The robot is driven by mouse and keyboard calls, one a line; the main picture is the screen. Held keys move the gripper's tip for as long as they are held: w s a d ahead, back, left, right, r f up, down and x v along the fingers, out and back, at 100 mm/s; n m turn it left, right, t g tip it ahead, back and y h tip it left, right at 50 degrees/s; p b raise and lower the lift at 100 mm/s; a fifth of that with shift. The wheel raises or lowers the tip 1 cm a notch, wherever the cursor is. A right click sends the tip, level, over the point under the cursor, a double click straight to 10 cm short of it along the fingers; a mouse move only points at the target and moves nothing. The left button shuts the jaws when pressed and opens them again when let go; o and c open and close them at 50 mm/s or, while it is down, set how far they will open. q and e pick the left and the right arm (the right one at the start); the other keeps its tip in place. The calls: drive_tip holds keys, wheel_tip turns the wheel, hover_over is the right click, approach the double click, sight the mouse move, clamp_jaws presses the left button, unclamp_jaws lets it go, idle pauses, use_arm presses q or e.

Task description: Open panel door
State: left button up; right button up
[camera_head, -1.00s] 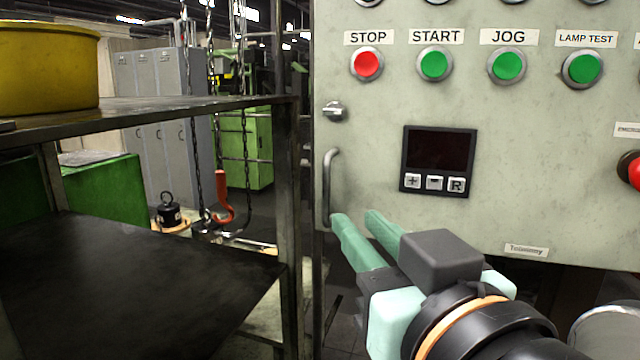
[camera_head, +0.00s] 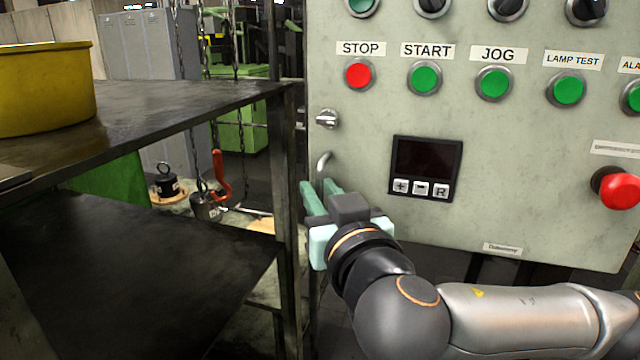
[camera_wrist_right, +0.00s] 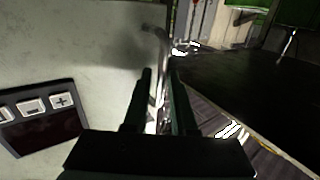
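The panel door (camera_head: 520,150) is a pale grey-green front with buttons, and it looks closed. Its curved metal handle (camera_head: 323,163) is at the lower left edge; the lower part is hidden behind my right gripper. My right gripper (camera_head: 318,186) is at the handle with its green fingers apart. In the right wrist view the handle (camera_wrist_right: 162,50) passes between the two fingertips (camera_wrist_right: 160,72), nearer the right finger; contact cannot be told. My left gripper is not in view.
A dark metal shelf (camera_head: 180,100) with a yellow tub (camera_head: 45,88) stands close on the left, its post (camera_head: 287,190) just beside the door edge. A red emergency button (camera_head: 620,188) juts out at right. A small display (camera_head: 426,160) is near the handle.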

drive_tip(key=shift+w, duration=0.2)
clamp_jaws()
idle(1.4)
